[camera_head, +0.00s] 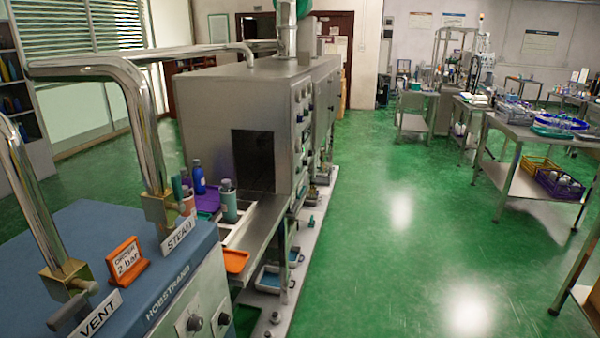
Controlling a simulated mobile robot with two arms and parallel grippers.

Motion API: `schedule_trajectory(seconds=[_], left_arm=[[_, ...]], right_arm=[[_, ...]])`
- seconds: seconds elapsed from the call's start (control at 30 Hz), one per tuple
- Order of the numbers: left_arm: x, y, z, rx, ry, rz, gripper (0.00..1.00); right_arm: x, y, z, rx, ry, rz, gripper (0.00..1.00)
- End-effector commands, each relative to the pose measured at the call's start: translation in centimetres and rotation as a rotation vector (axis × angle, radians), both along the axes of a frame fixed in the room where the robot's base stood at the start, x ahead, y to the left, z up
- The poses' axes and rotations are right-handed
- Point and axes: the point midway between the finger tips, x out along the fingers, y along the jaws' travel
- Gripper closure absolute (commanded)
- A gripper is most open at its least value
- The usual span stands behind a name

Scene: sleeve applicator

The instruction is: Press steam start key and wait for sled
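Neither of my grippers is in view. A grey metal tunnel machine (220,105) stands at the centre left, with a dark opening (253,160) facing me and knobs on its right side. In front of the opening is a metal shelf (262,215) with a white tray-like piece (238,232) and several bottles, including a blue one (198,178) and a grey-green one (228,202). I cannot tell which part is the sled. No part is readable as a steam start key. A blue-topped unit (120,250) at the front left carries a STEAM label (178,234) and a VENT label (100,314).
An orange sign (127,262) reading "2 bar" stands on the blue unit between two brass valves with pipes. An orange tray (235,261) hangs near the shelf's front corner. Metal tables (515,180) with crates and bottles stand at the right. The green floor between is clear.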

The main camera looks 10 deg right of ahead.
Motion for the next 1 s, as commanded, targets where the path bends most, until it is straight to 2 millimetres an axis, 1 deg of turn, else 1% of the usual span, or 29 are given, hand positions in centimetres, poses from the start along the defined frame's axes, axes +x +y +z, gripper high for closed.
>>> schedule_trajectory(seconds=[0.03,0.17,0.2,1.0], left_arm=[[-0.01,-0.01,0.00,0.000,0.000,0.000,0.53],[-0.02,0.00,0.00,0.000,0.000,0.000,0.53],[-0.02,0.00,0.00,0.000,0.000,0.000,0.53],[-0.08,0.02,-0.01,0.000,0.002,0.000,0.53]], right_arm=[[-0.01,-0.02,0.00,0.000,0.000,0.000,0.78],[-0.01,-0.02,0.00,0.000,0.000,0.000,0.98],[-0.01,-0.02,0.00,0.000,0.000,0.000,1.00],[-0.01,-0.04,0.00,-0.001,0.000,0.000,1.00]])
